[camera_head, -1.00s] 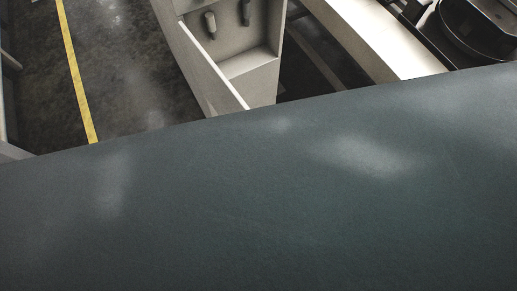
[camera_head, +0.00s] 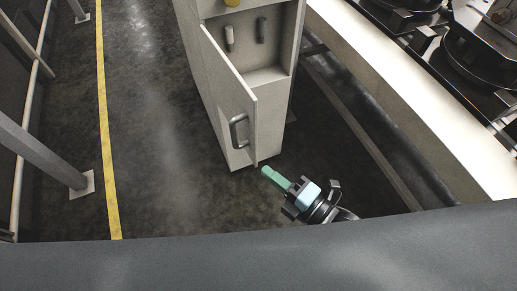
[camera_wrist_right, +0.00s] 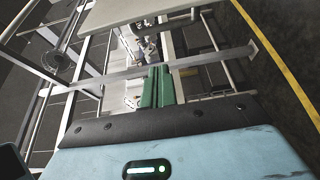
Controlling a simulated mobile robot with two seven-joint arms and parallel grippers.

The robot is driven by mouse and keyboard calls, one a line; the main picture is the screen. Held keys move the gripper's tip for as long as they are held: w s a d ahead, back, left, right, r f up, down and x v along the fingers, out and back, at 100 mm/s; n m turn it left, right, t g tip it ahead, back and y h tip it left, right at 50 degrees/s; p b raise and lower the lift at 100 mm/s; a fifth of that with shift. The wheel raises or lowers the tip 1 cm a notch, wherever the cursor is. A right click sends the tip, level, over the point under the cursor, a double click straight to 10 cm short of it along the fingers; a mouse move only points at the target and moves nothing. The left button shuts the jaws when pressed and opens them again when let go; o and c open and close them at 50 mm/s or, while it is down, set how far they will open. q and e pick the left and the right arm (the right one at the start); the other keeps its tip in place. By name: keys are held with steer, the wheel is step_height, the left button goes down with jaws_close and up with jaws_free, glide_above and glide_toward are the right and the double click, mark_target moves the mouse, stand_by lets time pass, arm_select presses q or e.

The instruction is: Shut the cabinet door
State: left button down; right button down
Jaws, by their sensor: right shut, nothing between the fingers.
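The grey cabinet (camera_head: 211,92) stands on the floor at the top middle of the head view. Its door (camera_head: 228,84) is open, showing the inside, and carries a grey bar handle (camera_head: 238,131) near its lower end. My right gripper (camera_head: 267,173) is just right of and below the door's lower corner in the picture; whether it touches the door cannot be told. Its green fingers are shut with nothing between them. They also show together in the right wrist view (camera_wrist_right: 157,88). My left gripper is not in view.
A conveyor with a white side rail (camera_head: 400,90) runs along the right. A yellow line (camera_head: 106,130) marks the dark floor. A grey post (camera_head: 40,152) stands left; floor between is clear.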

mark_target(257, 144)
steer(key=w+a, duration=0.1)
steer(key=w, duration=0.2)
steer(key=w+a, duration=0.1)
steer(key=w, duration=0.1)
steer(key=w+a, duration=0.2)
steer(key=w, duration=0.1)
steer(key=shift+w+p, duration=0.3)
steer(key=shift+w+d, duration=0.2)
steer(key=shift+d, duration=0.25)
steer(key=shift+d, duration=0.15)
